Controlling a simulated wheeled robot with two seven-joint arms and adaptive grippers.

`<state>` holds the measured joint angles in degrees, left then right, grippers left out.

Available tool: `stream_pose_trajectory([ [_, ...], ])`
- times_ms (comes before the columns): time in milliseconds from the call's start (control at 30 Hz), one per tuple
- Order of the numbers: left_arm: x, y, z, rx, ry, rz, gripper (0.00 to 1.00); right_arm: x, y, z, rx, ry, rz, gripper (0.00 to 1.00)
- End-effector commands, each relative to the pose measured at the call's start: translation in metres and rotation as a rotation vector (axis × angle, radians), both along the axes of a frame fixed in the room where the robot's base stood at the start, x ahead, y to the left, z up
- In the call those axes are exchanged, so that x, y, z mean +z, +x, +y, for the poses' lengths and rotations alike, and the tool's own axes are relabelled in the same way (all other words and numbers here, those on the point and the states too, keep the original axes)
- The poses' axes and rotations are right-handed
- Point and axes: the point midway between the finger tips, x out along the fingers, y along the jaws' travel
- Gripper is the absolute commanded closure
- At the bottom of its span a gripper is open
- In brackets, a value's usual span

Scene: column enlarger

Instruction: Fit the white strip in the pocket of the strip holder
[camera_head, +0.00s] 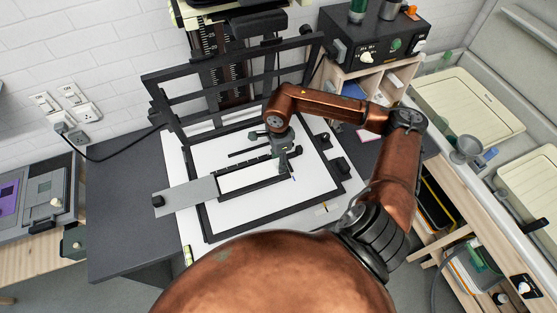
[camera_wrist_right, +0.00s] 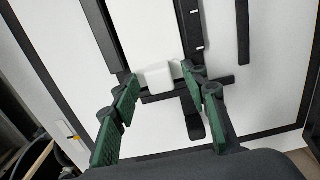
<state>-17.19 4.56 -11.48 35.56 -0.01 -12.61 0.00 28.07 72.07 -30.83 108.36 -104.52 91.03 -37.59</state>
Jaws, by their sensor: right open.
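The strip holder (camera_head: 228,194) is a dark frame with black rails, lying on a white board. The white strip (camera_head: 245,177) lies between its rails; in the right wrist view the strip (camera_wrist_right: 147,32) runs between the dark rails and has a white block (camera_wrist_right: 160,76) at its near end. I cannot tell whether it is fully seated. My right gripper (camera_head: 288,165) is over the right end of the holder. In the wrist view its green-padded fingers (camera_wrist_right: 160,82) are open, apart on either side of the white block, gripping nothing. My left gripper is out of view.
A grey plate (camera_head: 189,195) with a black knob (camera_head: 158,201) extends left of the holder. A black hinged frame (camera_head: 180,92) stands raised behind it, near the enlarger column. A control box (camera_head: 372,42) stands at back right. The white board's front part is clear.

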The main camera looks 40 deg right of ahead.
Motion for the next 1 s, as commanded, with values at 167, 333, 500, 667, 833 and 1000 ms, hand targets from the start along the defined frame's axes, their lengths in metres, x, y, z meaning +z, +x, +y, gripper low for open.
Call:
stream_pose_trajectory([
  [167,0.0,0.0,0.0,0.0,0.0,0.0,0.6,0.0,0.0,0.0,0.0,0.0,0.0,0.59],
  [333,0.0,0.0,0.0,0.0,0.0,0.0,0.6,0.0,0.0,0.0,0.0,0.0,0.0,0.59],
  [500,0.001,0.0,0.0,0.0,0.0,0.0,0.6,0.003,0.0,0.0,0.0,0.0,0.0,0.59],
  [667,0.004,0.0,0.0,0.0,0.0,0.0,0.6,0.009,0.0,0.0,0.0,0.001,-0.001,0.59],
  [833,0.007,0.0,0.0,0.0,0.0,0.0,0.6,0.016,0.0,0.0,0.0,0.001,0.0,0.59],
  [1000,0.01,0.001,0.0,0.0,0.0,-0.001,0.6,0.022,0.0,0.0,0.001,0.0,-0.001,0.59],
])
